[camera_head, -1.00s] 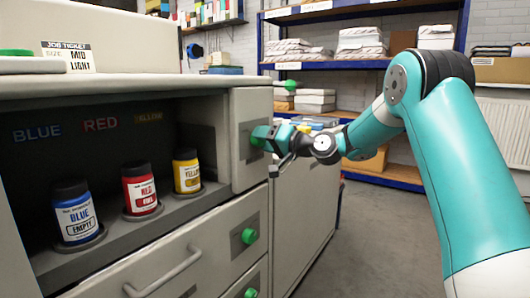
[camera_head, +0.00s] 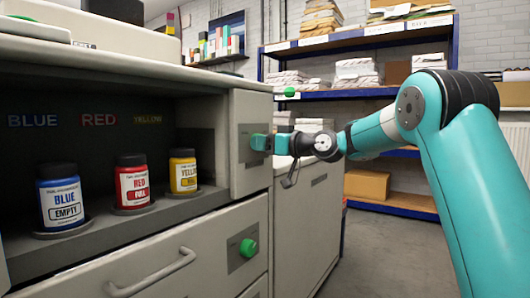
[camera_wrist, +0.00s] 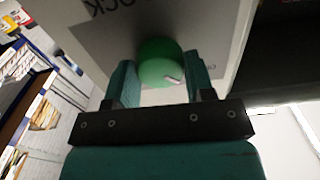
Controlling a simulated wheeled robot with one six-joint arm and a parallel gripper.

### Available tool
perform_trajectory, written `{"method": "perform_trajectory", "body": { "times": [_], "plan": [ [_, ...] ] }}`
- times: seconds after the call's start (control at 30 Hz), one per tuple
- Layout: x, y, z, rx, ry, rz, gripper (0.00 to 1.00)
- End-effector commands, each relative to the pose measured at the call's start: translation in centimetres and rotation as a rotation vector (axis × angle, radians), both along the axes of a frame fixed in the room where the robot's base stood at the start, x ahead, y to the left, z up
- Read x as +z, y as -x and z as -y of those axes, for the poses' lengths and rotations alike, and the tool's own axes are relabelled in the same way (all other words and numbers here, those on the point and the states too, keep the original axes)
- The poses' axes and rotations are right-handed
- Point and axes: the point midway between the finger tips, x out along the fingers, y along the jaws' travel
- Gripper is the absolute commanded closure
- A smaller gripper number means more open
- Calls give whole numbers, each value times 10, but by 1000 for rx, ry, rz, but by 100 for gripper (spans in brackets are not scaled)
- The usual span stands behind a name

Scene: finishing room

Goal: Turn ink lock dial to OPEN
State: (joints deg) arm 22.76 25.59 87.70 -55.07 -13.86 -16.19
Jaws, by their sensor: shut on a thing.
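The green ink lock dial (camera_wrist: 157,60) sits on a grey plate (camera_wrist: 105,38) on the cabinet face, with part of the word LOCK visible upside down. A small white mark on the dial points to the lower right in the wrist view. My gripper (camera_wrist: 162,78) has one finger on each side of the dial and is shut on it. In the head view my gripper (camera_head: 262,143) reaches the panel right of the ink bay and hides most of the dial. The OPEN label cannot be seen.
Blue (camera_head: 61,203), red (camera_head: 133,186) and yellow (camera_head: 183,175) ink bottles stand in the open bay. Below are a drawer handle (camera_head: 152,275) and another green knob (camera_head: 248,248). A blue-framed shelf (camera_head: 372,93) stands behind. The floor at right is clear.

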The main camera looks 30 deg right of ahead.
Motion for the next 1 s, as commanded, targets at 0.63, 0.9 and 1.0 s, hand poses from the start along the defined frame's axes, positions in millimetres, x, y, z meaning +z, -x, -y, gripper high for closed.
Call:
{"method": "perform_trajectory", "body": {
  "times": [0.63,0.9,1.0],
  "plan": [
    [-1,0,0,-1,56,30,75],
    [0,0,0,-1,55,31,26],
    [0,0,0,0,55,31,26]
  ]
}}
